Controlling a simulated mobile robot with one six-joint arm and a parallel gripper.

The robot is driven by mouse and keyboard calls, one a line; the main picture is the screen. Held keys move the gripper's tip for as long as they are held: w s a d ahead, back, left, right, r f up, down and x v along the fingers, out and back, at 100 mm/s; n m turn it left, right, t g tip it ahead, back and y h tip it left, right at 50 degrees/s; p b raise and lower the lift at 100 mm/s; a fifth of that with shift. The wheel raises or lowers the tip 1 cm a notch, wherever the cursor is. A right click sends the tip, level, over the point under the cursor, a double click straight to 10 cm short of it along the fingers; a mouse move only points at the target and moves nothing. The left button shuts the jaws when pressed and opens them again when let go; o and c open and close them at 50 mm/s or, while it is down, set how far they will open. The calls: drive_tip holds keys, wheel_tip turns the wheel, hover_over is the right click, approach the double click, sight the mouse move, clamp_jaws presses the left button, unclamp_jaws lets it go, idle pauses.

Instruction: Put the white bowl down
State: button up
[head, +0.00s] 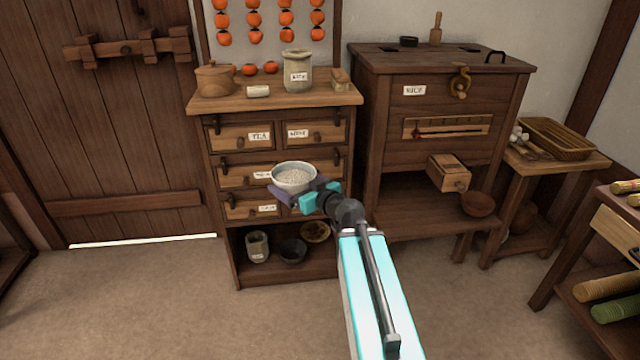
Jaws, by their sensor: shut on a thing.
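The white bowl (294,184) is in the middle of the head view, upright, with pale grains, perhaps rice, inside. My gripper (300,197) is shut on the bowl from its lower right side. It holds the bowl up in front of the drawers of a wooden chest (225,107). Part of the lower drawers is hidden behind the bowl and my gripper. I cannot tell the exact gap between bowl and chest.
The chest top holds a lidded pot (215,79), a jar (297,72) and small items. A rice cabinet (385,155) stands right, with a small open drawer (449,172) and a brown bowl (478,204) below. A side table carries a basket (556,138). Floor (170,290) at left is clear.

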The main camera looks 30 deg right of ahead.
drive_tip(key=s+a+r+n+g+y, duration=0.1)
drive_tip(key=s+a+n+g+y, duration=0.2)
drive_tip(key=a, duration=0.4)
drive_tip(key=s+a+r+n+g+y, duration=0.2)
drive_tip(key=s+a+n+y, duration=0.3)
drive_tip(key=a, duration=0.3)
drive_tip(key=shift+s+n+g+y, duration=0.3)
drive_tip(key=shift+s+g+y, duration=0.3)
drive_tip(key=shift+g+y, duration=0.2)
drive_tip(key=shift+a+r, duration=0.1)
drive_tip(key=shift+a, duration=0.1)
